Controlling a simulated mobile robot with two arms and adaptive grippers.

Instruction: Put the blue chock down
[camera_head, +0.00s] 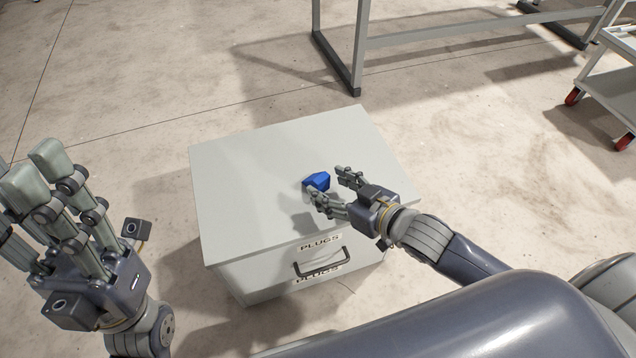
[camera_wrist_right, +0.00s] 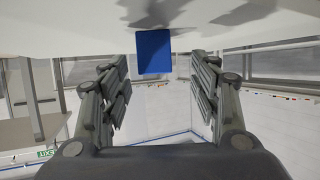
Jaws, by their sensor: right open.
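The blue chock (camera_head: 318,180) rests on the pale grey lid of a box (camera_head: 250,150) labelled PLUGS. My right gripper (camera_head: 327,183) is open at the chock, with its fingers pointing towards it from the right. In the right wrist view, the blue chock (camera_wrist_right: 154,52) shows against the pale lid surface (camera_wrist_right: 60,20), between the spread fingers and beyond their tips, with visible gaps on both sides. My left gripper (camera_head: 35,165) is raised at the left of the head view, fingers extended and apart, holding nothing visible.
The box has a dark handle (camera_head: 322,264) on its front. A metal table frame (camera_head: 355,60) stands behind it. A cart with red wheels (camera_head: 612,90) is at the far right. The lid's left part and the concrete floor around the box are clear.

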